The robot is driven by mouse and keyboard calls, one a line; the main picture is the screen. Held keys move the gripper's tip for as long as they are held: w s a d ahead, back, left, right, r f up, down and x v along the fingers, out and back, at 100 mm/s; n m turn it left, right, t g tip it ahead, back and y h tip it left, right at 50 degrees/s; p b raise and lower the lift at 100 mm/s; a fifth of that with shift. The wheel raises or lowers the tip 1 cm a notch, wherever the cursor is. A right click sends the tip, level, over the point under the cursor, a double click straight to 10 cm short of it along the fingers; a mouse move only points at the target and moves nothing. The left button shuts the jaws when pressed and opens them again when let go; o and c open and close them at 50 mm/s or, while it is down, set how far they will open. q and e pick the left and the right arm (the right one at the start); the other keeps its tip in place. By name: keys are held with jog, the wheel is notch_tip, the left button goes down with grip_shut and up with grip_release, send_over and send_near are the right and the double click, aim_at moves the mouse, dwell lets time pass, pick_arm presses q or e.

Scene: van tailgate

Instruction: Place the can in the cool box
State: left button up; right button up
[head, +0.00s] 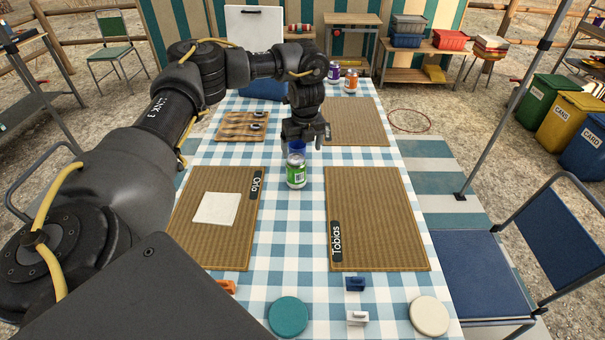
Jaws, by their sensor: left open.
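A green and white can (296,172) stands upright on the checked tablecloth, between the two front placemats. My left gripper (303,142) is open, pointing down, and appears just above or behind the can; I cannot tell the exact gap. A small blue thing (297,147), perhaps a cup, shows between the gripper and the can's top, partly hidden. What looks like the cool box is a blue box (265,87) at the table's far left, with a white raised lid (254,29); my left arm hides part of it, and its inside is not visible. My right gripper is not in view.
A purple can (333,71) and an orange-labelled can (351,81) stand at the table's far end. Woven placemats (376,220) lie on the table, the left one bearing a white napkin (216,208). A wooden game board (241,126) lies left. A blue chair (480,275) stands right.

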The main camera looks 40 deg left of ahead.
aim_at(298, 160)
pick_arm(q)
jog(key=shift+s+a+f, duration=0.4)
jog(key=shift+s+f, duration=0.05)
jog(key=shift+f, duration=0.1)
jog(key=f, duration=0.1)
jog(key=f+b, duration=0.1)
jog(key=f, duration=0.1)
jog(key=shift+w+f, duration=0.2)
jog(key=shift+f, duration=0.05)
jog(key=shift+w+a+f, duration=0.1)
jog(key=shift+a+f, duration=0.1)
jog(key=shift+f, duration=0.1)
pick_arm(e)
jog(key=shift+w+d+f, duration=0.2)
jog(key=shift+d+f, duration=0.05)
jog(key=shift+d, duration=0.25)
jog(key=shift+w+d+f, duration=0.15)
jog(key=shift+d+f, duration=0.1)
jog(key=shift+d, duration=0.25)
